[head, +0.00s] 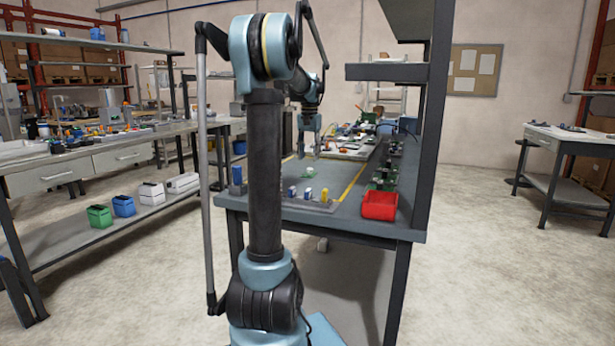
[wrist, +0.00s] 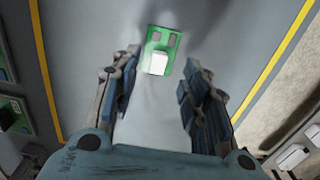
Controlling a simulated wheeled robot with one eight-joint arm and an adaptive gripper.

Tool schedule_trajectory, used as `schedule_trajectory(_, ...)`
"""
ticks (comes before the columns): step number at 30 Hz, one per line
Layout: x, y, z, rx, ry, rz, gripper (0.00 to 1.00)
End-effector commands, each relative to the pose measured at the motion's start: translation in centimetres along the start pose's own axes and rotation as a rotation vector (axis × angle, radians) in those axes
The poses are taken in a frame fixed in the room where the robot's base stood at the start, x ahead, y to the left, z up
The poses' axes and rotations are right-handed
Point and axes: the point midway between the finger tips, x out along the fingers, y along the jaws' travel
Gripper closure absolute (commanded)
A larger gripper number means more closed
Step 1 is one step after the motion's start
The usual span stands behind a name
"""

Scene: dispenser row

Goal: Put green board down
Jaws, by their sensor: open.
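The green board (wrist: 161,48) lies flat on the grey bench top (wrist: 90,30), between two yellow lines. It is a small green plate with a white block and two darker patches on it. In the head view it shows as a small green and white piece (head: 309,172) below my gripper (head: 308,154). My gripper, also in the wrist view (wrist: 158,95), is open with nothing between its fingers. The board lies just beyond the fingertips in the wrist view and looks apart from them.
A red bin (head: 380,205) stands at the bench's front right corner. A tray (head: 308,203) with small blue, white and yellow items sits at the front edge. Green boards (head: 385,176) line the right side. A dark shelf post (head: 428,120) rises at the right.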

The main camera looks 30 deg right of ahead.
Motion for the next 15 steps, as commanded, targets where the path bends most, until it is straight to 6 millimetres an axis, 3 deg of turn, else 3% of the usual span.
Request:
schedule_trajectory(5, 0.9, 0.0, 0.0, 0.000, 0.000, 0.000, 0.58)
schedule_trajectory(15, 5.0, -0.1, -0.1, -0.001, 0.000, 0.000, 0.58)
